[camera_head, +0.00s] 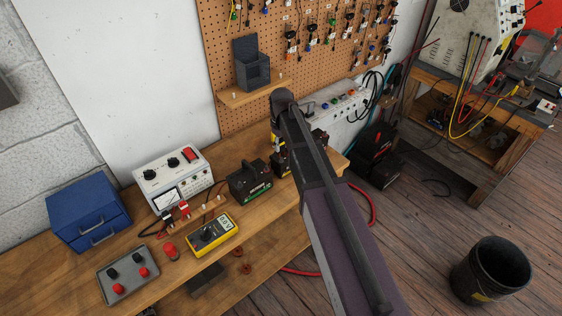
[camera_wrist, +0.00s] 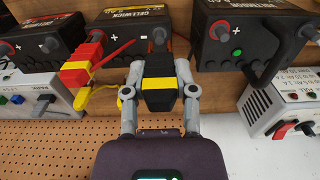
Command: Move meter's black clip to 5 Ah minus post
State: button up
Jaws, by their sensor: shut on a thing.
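My gripper (camera_wrist: 160,92) is shut on a black clip (camera_wrist: 158,68) with yellow bands, in the wrist view. The clip's nose points at a post (camera_wrist: 158,36) on the front of the middle black battery (camera_wrist: 130,32), labelled Cellwick. I cannot tell whether the clip touches that post. A red and yellow clip (camera_wrist: 82,64) sits at the battery's red post end, left of my gripper. Its amp-hour figure is not readable. The yellow meter (camera_head: 213,233) lies on the bench in the head view. There, my arm hides my gripper's fingers and most of the battery.
More batteries flank the middle one in the wrist view, left (camera_wrist: 38,42) and right (camera_wrist: 238,40). In the head view, a black battery (camera_head: 249,183), a white power supply (camera_head: 172,178), blue drawers (camera_head: 88,212) and a grey terminal box (camera_head: 128,274) stand on the bench. A pegboard (camera_head: 235,50) rises behind.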

jog(key=shift+f, duration=0.1)
dwell(0.3)
jog(key=shift+f+b, duration=1.1)
jog(key=shift+b, duration=0.1)
jog(key=o, duration=0.9)
jog(key=shift+r, duration=0.1)
notch_tip(320, 180, up, 8)
jog(key=p, duration=0.8)
jog(key=shift+r+p, duration=0.2)
jog(key=shift+p, duration=0.1)
